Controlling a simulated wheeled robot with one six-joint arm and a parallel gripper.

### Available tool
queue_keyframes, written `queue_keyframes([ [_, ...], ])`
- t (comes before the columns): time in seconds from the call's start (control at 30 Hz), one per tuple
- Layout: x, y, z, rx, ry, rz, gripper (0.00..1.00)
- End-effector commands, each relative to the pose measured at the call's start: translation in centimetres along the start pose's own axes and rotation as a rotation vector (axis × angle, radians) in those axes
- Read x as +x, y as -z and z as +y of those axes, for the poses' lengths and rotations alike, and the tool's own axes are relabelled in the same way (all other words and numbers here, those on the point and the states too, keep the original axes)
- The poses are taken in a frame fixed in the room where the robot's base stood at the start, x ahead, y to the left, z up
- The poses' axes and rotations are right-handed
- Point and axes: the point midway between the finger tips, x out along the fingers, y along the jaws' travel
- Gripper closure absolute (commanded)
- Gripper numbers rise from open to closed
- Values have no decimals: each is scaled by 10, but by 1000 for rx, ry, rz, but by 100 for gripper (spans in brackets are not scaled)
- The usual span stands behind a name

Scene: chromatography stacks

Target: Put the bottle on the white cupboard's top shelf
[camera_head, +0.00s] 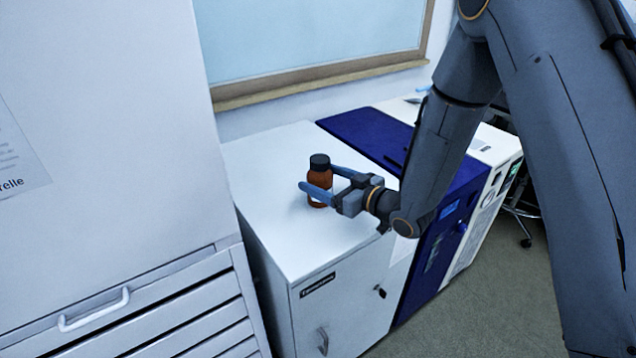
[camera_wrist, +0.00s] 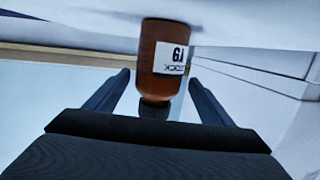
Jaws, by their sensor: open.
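A brown bottle (camera_head: 320,172) with a black cap stands upright on the top of a white cabinet (camera_head: 275,235). My gripper (camera_head: 316,182) is open, with its two fingers on either side of the bottle. In the wrist view the bottle (camera_wrist: 163,60) appears upside down, with a white label, between the two fingers of my gripper (camera_wrist: 152,95). Gaps show between the fingers and the bottle there. A tall white cupboard (camera_head: 110,130) stands at the left in the head view; no open shelf of it shows.
A drawer unit (camera_head: 150,310) with a white handle is below the tall cupboard. A blue-and-white machine (camera_head: 370,135) stands right of the white cabinet. A wood-framed window (camera_head: 310,40) is behind. Bare cabinet top surrounds the bottle, and open floor (camera_head: 480,300) lies at the right.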

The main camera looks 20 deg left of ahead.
Motion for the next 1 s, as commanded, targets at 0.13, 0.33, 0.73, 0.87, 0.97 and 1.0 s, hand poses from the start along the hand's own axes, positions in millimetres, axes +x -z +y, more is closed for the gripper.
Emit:
queue_keyframes([
  [0.13, 15, 2, 0, 0, 2, -1, 25],
  [0.33, 42, 3, 1, -2, 3, 0, 25],
  [0.73, 56, 0, 3, -1, 1, -1, 25],
  [0.87, 56, 1, 3, -1, 1, -1, 46],
  [0.97, 56, 1, 3, -1, 1, -1, 63],
  [1.0, 56, 1, 3, -1, 1, -1, 70],
])
